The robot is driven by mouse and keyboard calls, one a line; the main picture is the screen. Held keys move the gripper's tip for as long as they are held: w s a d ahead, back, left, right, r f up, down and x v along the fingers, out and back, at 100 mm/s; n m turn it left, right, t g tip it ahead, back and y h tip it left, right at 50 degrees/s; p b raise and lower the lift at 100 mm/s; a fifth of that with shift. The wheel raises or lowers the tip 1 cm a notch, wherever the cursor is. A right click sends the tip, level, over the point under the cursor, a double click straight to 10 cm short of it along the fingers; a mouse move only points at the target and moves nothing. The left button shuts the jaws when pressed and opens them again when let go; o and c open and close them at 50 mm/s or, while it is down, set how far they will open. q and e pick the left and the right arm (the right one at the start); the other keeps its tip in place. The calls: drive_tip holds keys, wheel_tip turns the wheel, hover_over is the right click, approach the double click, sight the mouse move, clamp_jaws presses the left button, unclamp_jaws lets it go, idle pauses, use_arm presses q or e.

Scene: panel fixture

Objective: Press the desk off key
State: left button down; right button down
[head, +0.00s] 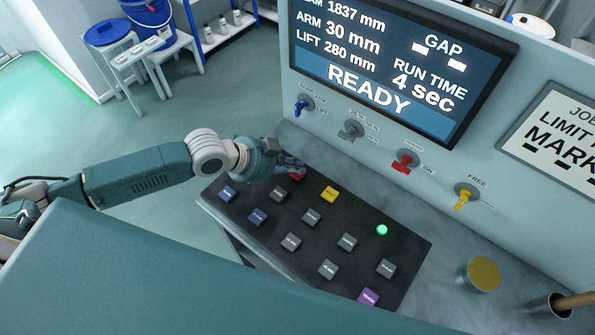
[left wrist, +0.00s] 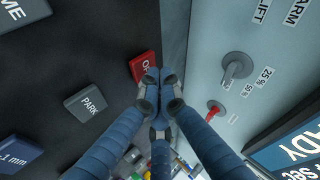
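The red key (left wrist: 145,66) shows in the left wrist view beside my fingertips; its label starts with "O" and the rest is hidden. In the head view the red key (head: 297,178) is partly covered by my left gripper (head: 290,165), at the far edge of the black key desk (head: 325,270). My left gripper's fingertips (left wrist: 158,82) are drawn together, empty, and overlap the red key's edge in the wrist view. I cannot tell whether they touch it. My right gripper is not in view.
A green light (head: 382,230) glows on the desk. The upright panel with knobs (head: 352,130) and a READY screen (head: 390,70) stands close behind.

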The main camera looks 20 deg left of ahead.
sight(295, 174)
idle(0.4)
use_arm(q)
drive_tip(key=shift+f, duration=0.45)
idle(0.5)
drive_tip(key=shift+r+p, duration=0.6)
drive_tip(key=shift+r, duration=0.3)
drive_tip(key=shift+r, duration=0.1)
wheel_tip(295, 174, up, 5)
drive_tip(key=p, duration=0.5)
idle(0.5)
